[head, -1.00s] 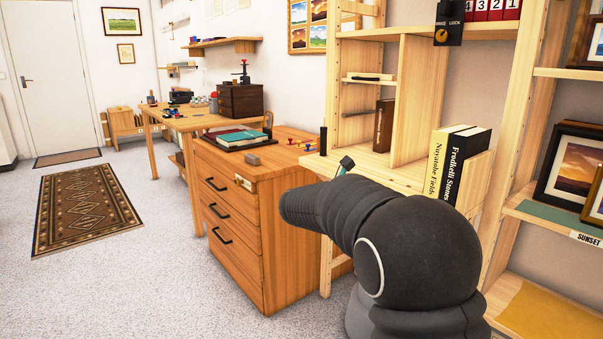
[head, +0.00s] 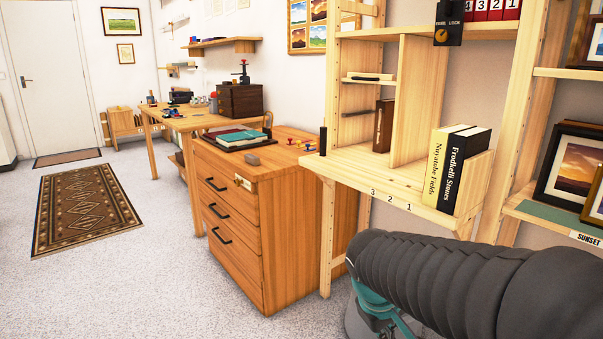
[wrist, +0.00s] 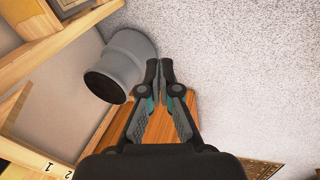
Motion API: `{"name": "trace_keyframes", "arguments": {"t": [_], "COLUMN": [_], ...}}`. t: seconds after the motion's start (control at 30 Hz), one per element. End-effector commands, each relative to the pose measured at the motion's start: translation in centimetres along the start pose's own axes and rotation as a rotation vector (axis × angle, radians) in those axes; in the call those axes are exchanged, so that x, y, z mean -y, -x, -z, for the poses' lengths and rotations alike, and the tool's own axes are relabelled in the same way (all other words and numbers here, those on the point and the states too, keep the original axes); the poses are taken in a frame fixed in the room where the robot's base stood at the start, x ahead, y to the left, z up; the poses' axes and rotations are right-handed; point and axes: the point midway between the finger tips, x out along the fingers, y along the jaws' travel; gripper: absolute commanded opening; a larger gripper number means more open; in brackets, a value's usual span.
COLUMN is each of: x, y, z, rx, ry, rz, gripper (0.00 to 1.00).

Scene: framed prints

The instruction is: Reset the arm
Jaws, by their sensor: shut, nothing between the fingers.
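My gripper (wrist: 159,75) shows in the wrist view with its two dark fingers together and nothing between them. It points down over the pale speckled floor (wrist: 240,60). In the head view my dark sleeved arm fills the lower right, and the gripper's fingers cannot be made out there. A grey cylinder (wrist: 131,55), probably part of my own body, lies just left of the fingers in the wrist view; I cannot tell whether they touch.
A wooden drawer cabinet (head: 293,235) stands left of my arm. A shelf unit (head: 375,170) with two upright books (head: 452,172) is behind my arm. Framed prints (head: 572,170) stand on the right shelf. The floor at left is open, with a patterned rug (head: 85,207).

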Motion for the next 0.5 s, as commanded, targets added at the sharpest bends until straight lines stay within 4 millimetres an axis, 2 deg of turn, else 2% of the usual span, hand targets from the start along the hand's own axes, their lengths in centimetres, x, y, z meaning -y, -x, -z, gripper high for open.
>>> {"name": "trace_keyframes", "arguments": {"t": [0.03, 0.1, 0.3, 0.4, 0.5], "x": [0.8, 1.9, 4.3, 4.9, 4.6], "y": [0.7, 1.3, 3.2, 4.1, 4.9], "z": [-1.4, -3.1, -7.1, -8.7, -9.9], "rx": [-0.027, -0.057, -0.154, -0.200, -0.244], "ry": [-0.074, -0.168, -0.359, -0.416, -0.446], "rz": [0.038, 0.092, 0.204, 0.225, 0.213], "gripper": [0.00, 0.00, 0.00, 0.00, 0.00]}}
